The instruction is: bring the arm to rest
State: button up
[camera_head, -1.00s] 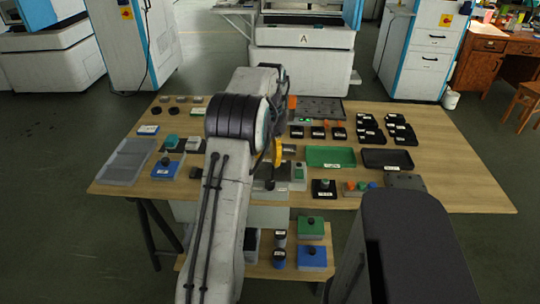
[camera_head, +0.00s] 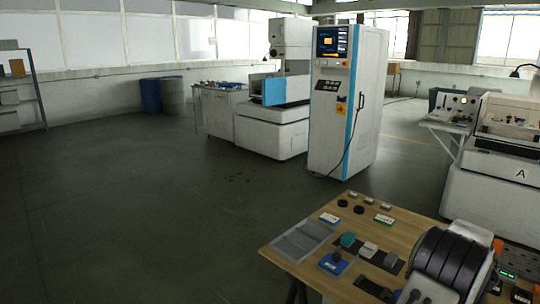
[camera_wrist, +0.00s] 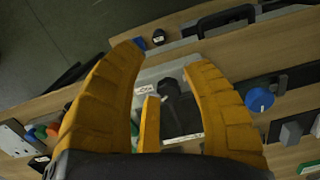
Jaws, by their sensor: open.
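In the head view my arm's dark ribbed joint (camera_head: 452,265) stands over the right part of the wooden table at the lower right. The gripper itself is outside the head view.
The wooden table (camera_head: 290,256) holds a grey tray (camera_head: 303,240), a blue block (camera_head: 334,263) and several small parts. A tall white machine cabinet (camera_head: 345,110) stands behind it. The floor to the left is clear. A blue knob (camera_wrist: 260,99) shows near the right finger.

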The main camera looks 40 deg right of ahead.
jog(key=w+a+r+n+t+p, duration=0.1)
jog(key=w+a+r+n, duration=0.4)
jog(key=a, duration=1)
jog(key=w+a+r+n+t+p, duration=0.1)
jog(key=w+a+r+n, duration=0.5)
jog(key=a, duration=0.9)
jog(key=w+a+r+n+t+h+p, duration=0.1)
jog(key=w+a+r+n, duration=0.5)
jog(key=a, duration=1)
jog(key=shift+w+n+p, duration=0.3)
jog(key=shift+w+n, duration=0.2)
jog(key=shift+w, duration=1)
